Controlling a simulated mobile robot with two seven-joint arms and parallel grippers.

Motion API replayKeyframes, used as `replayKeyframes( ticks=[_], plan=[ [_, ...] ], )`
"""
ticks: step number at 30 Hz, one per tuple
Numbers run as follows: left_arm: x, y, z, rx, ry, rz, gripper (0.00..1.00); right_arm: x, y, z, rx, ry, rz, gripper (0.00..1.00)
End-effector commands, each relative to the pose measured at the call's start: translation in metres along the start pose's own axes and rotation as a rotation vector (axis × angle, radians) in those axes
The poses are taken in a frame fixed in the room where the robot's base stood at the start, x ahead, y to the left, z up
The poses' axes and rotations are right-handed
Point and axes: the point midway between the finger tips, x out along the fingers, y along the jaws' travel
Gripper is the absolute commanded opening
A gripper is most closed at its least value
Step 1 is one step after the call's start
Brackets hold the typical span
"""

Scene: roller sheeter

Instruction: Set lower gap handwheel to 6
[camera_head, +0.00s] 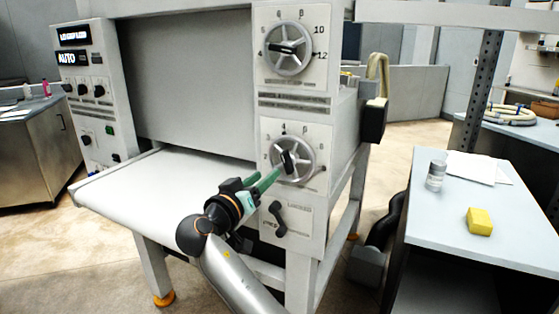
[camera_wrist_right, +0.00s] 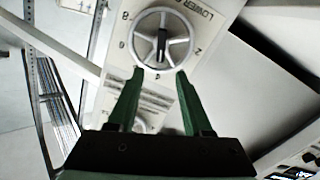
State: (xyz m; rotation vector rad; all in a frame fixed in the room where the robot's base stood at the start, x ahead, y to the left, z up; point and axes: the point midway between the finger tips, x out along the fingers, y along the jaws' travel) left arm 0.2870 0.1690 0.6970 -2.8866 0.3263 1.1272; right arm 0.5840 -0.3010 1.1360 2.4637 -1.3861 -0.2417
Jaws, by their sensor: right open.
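The lower gap handwheel (camera_head: 302,157) is a grey spoked wheel with a black pointer bar, on the lower white dial panel. It also shows in the right wrist view (camera_wrist_right: 162,38), with numbers around its rim and a partly cut-off "LOWER" label. My right gripper (camera_wrist_right: 160,73) has green fingers spread apart. In the head view my right gripper (camera_head: 281,173) is in front of the wheel's lower left, its tips by the wheel. The wrist view shows nothing between the fingers. I cannot tell whether they touch the rim, or the exact reading. My left gripper is out of view.
The upper handwheel (camera_head: 289,48) is above. A black lever (camera_head: 278,217) marked locked is below. The white sheeter bed (camera_head: 150,182) lies left, beside a control panel (camera_head: 95,95). A side table (camera_head: 425,225) at right carries a jar (camera_head: 436,176) and a yellow block (camera_head: 480,221).

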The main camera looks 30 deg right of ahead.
Motion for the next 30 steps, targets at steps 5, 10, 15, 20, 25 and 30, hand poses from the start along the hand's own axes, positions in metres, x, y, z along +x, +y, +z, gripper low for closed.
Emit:
replayKeyframes(
  ticks=[5,10,15,20,25,30],
  plan=[
    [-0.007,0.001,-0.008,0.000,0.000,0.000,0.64,0.039,0.001,-0.003,-0.004,0.001,0.003,0.50],
    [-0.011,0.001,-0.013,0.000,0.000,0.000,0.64,0.072,0.001,-0.002,-0.002,0.000,0.000,0.50],
    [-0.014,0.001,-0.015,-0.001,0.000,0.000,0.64,0.093,0.000,-0.001,-0.002,0.000,-0.002,0.50],
    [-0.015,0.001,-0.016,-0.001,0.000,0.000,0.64,0.101,-0.001,0.000,0.000,0.000,-0.004,0.50],
    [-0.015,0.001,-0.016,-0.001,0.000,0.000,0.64,0.101,-0.001,0.000,0.001,0.000,-0.004,0.50],
    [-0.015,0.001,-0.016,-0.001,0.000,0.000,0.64,0.101,-0.001,0.000,0.000,0.000,-0.004,0.41]
  ],
)
